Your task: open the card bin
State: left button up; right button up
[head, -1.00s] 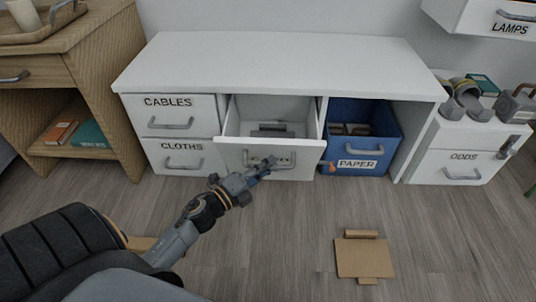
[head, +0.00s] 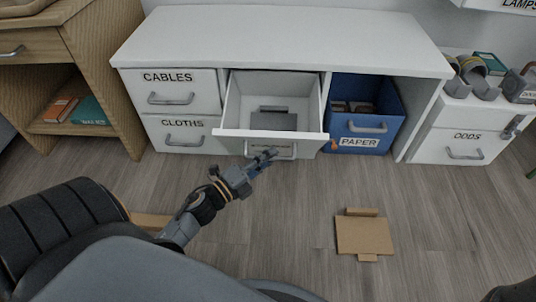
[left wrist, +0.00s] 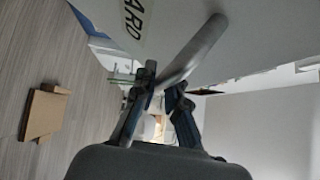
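The card bin (head: 230,133) is a white drawer in the middle of the white shelf desk. It stands pulled well out, with its inside and a grey item (head: 275,120) in it showing. Its label is mostly hidden in the head view; "ARD" reads on its front (left wrist: 135,20) in the left wrist view. My left gripper (head: 268,156) is at the bin's front. In the left wrist view, the fingers (left wrist: 164,88) close around the metal bar handle (left wrist: 196,48). My right gripper is not in view.
The CABLES (head: 170,92) and CLOTHS (head: 184,136) drawers are shut at the left. The blue PAPER bin (head: 362,134) sits at the right, beside the open bin. A flat piece of cardboard (head: 363,236) lies on the floor. The floor before the desk is otherwise mostly clear.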

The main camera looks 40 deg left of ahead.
pick_arm(q)
jog(key=o, duration=0.5)
jog(key=shift+f, duration=0.1)
jog(key=shift+c, duration=0.2)
jog(key=v, duration=1.2)
